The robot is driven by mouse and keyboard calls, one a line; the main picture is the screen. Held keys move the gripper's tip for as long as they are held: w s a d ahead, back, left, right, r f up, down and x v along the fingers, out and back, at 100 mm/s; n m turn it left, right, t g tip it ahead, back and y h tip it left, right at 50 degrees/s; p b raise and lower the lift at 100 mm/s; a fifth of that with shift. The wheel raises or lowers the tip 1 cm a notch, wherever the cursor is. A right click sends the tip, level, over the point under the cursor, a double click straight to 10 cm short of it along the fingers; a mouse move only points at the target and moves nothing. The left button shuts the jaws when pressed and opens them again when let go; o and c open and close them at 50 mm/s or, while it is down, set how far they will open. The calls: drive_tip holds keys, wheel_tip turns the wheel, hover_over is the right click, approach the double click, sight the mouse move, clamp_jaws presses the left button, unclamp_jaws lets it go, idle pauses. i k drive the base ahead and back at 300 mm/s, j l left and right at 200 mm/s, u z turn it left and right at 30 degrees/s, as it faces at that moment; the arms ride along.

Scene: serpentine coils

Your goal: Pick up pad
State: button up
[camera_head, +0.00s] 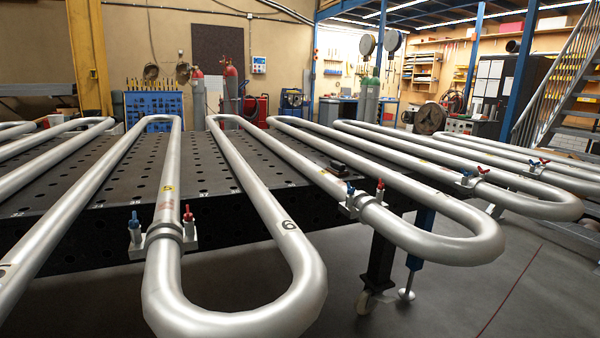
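A small dark block with a brownish top (341,168), which may be the pad, lies on the perforated black table (310,206) near its front edge. It sits between two silver pipe runs, just behind a pipe clamp. It is small in the picture, so I cannot be sure what it is. My gripper is not in view, and nothing held shows.
Silver serpentine pipes (275,210) cross the table and overhang its front edge. Clamps with red and blue handles (165,235) stand up at several bends. A staircase (560,90) is at the right. Grey floor (470,300) lies open in front.

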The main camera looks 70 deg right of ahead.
sight(336, 168)
drive_tip(key=z, duration=2.15)
drive_tip(key=u, duration=1)
drive_tip(key=i+l+z, duration=0.25)
drive_tip(key=i+l, duration=0.35)
drive_tip(key=l, duration=0.5)
drive_tip(key=i+l+z, duration=0.25)
drive_tip(key=i+l, duration=0.4)
drive_tip(key=l, duration=0.35)
drive_tip(key=i+l+z, duration=0.25)
drive_tip(key=i+l, duration=0.5)
drive_tip(key=l, duration=0.15)
